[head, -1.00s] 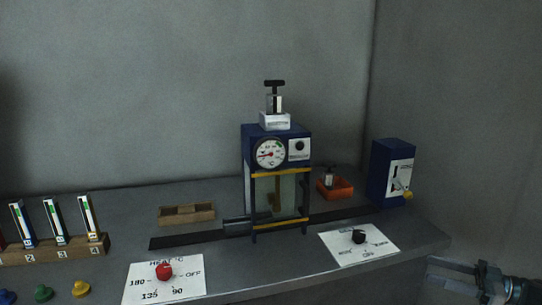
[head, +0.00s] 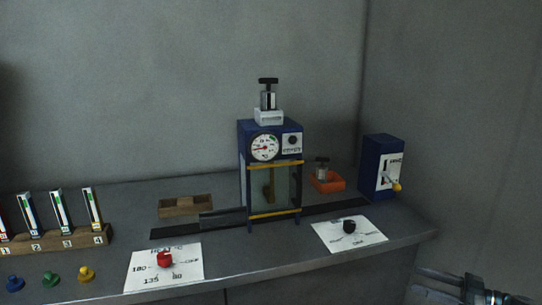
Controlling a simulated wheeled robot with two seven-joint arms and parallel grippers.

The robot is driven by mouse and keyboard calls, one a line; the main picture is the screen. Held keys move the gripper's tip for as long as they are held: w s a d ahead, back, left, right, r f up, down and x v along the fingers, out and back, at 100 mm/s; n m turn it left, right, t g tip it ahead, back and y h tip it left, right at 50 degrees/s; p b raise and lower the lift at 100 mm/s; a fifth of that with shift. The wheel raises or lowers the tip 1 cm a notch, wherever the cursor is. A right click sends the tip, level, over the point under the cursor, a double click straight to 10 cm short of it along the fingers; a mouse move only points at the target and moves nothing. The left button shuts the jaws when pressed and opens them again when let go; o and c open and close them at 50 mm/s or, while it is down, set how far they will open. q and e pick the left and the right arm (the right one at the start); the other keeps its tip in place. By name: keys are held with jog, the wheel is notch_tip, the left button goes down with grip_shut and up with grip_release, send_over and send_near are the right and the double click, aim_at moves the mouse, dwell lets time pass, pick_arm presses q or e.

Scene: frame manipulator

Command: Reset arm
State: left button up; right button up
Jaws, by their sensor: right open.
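My right gripper (head: 440,284) is at the lower right of the head view, off the front right corner of the bench. It points left, its fingers are apart, and nothing shows between them. My left gripper is not in view. The blue cabinet (head: 243,180) with a round gauge (head: 265,147) and a glass front stands in the middle of the bench (head: 330,240). My right gripper is well apart from it and touches nothing that I can see.
A red knob (head: 165,259) and a black knob (head: 349,227) sit on white cards near the front edge. A blue box with a yellow-tipped lever (head: 397,187) stands right. An orange tray (head: 334,185), a wooden tray (head: 202,210) and a numbered wooden rack (head: 70,242) are also there.

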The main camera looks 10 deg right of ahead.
jog(key=s+a+f+m+h, duration=0.25)
jog(key=a+f, duration=0.25)
jog(key=f, duration=0.7)
jog(key=s+a+f+m+h+p, duration=0.15)
jog(key=a+f+h, duration=0.3)
jog(key=f, duration=0.65)
jog(key=s+a+f+m+h, duration=0.25)
jog(key=a+f, duration=0.35)
jog(key=f, duration=0.6)
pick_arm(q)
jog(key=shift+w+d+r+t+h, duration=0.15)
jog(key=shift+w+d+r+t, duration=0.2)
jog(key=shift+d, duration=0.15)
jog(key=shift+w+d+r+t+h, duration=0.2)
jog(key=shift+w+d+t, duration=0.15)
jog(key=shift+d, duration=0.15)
pick_arm(e)
jog(key=s+a+f+g, duration=0.2)
jog(key=s+a+f, duration=0.3)
jog(key=s, duration=0.3)
jog(key=s+a+f+g+h, duration=0.1)
jog(key=s+a+f+g, duration=0.1)
jog(key=s+a+f, duration=0.4)
jog(key=s+a+f+g+h, duration=0.1)
jog(key=s+a+f+g, duration=0.2)
jog(key=s+a+f, duration=0.3)
jog(key=s+a, duration=0.2)
jog(key=s, duration=0.3)
jog(key=shift+a, duration=0.3)
